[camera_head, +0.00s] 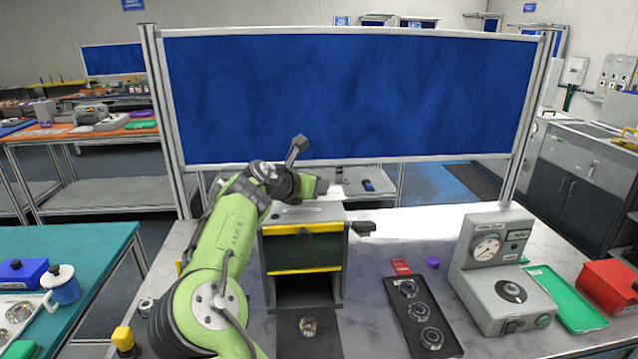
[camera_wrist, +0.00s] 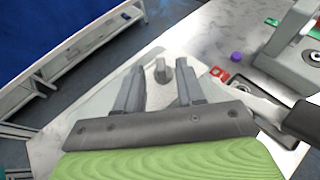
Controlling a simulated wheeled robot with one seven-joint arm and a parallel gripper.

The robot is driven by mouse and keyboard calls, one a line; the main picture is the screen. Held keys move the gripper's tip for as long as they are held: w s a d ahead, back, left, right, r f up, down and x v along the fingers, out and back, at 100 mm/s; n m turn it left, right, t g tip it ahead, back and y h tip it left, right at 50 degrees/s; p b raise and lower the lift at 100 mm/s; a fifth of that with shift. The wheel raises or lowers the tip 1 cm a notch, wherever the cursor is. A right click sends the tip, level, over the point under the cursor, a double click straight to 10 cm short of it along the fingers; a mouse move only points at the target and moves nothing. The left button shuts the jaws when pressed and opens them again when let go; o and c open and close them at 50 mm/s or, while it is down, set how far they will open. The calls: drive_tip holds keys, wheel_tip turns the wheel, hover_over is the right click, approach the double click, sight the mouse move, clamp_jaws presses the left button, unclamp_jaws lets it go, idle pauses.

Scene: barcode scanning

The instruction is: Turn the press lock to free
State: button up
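The press (camera_head: 303,288) is a grey box with yellow stripes and a dark knob on its front. It stands on the bench in the middle of the head view, and my arm covers part of its top. My gripper (camera_head: 318,187) is above the press top. In the wrist view my gripper (camera_wrist: 160,82) is open, with its two fingers apart. A small grey knob (camera_wrist: 162,71), apparently the press lock, shows between the fingertips over the pale top surface. I cannot tell whether the fingers touch it. No lock marking is readable.
A black handle (camera_head: 363,228) sticks out at the press's right side. A dark tray with round parts (camera_head: 420,315), a grey gauge device (camera_head: 505,270), a green tray (camera_head: 565,300) and a red box (camera_head: 608,287) stand to the right. A blue panel (camera_head: 350,95) rises behind.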

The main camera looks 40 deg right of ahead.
sight(322, 197)
drive_tip(key=x, duration=0.2)
drive_tip(key=shift+w+d+f, duration=0.1)
drive_tip(key=shift+w+d, duration=0.05)
drive_tip(key=shift+d, duration=0.25)
drive_tip(key=shift+a, duration=0.1)
clamp_jaws()
drive_tip(key=shift+f+b, duration=0.1)
drive_tip(key=shift+b, duration=0.2)
drive_tip(key=n+t+b, duration=0.1)
drive_tip(key=n+t+y+b, duration=0.1)
drive_tip(key=b, duration=0.1)
drive_tip(key=shift+s+f+n+t, duration=0.1)
drive_tip(key=shift+s+n+t, duration=0.2)
drive_tip(key=shift+t, duration=0.1)
drive_tip(key=n+t+y+b, duration=0.2)
drive_tip(key=shift+s+d+n+t+y, duration=0.15)
drive_tip(key=shift+d+n+t+y, duration=0.15)
drive_tip(key=shift+n+t, duration=0.1)
drive_tip(key=shift+n+t+y+b, duration=0.5)
drive_tip(key=shift+n+y, duration=0.3)
drive_tip(key=shift+n, duration=0.1)
